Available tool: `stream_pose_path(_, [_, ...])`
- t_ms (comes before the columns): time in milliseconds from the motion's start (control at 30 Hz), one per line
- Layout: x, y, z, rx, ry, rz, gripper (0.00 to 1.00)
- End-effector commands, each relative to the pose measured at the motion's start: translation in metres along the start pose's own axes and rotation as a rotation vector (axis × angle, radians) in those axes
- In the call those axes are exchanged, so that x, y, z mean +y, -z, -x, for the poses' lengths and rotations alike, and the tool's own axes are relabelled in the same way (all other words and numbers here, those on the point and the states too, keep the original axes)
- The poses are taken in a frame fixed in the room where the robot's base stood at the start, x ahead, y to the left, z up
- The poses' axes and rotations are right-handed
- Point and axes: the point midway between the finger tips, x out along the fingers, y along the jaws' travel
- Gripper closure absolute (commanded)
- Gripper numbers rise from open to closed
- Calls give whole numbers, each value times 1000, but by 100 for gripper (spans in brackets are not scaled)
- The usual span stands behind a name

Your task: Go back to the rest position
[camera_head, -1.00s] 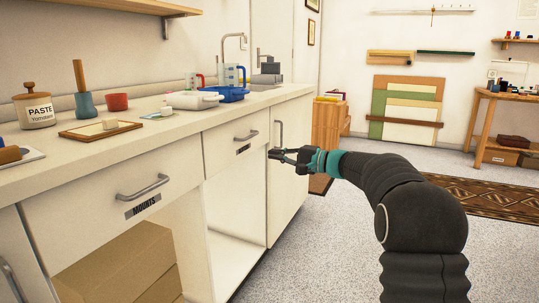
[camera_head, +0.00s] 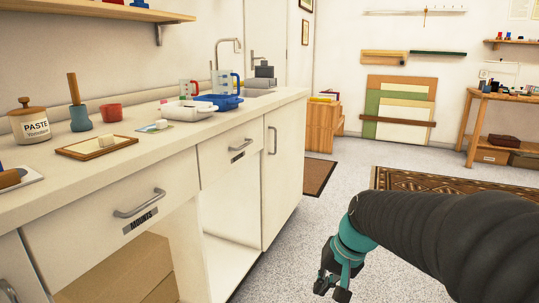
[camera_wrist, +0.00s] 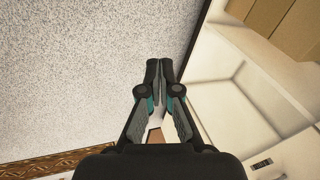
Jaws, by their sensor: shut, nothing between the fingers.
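My gripper (camera_head: 333,290) is low at the bottom of the head view, over the speckled floor and to the right of the white cabinets. It points down and is apart from the cabinet fronts. In the wrist view my gripper (camera_wrist: 160,66) has its two fingertips together, with nothing between them. My dark arm bends down from the right edge of the head view.
The counter (camera_head: 190,138) holds a paste jar (camera_head: 32,122), a red cup (camera_head: 111,112) and a blue tray (camera_head: 222,101). Below it is a drawer (camera_head: 110,200) marked MOUNTS, closed, and an open cabinet bay. The patterned rug (camera_head: 440,182) lies behind my arm. The floor (camera_head: 300,230) beside the cabinets is clear.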

Motion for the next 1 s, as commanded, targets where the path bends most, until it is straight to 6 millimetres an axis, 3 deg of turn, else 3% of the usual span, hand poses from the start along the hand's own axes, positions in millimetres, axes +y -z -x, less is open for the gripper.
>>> stream_pose_path(33, [6,-15,15,19,-36,29,100])
stream_pose_path(200, [32,-58,44,78,-153,125,100])
stream_pose_path(500, [52,-117,94,203,-260,248,100])
stream_pose_path(733, [42,-127,129,305,-242,270,100])
stream_pose_path(1000, [39,-128,134,318,-238,275,100])
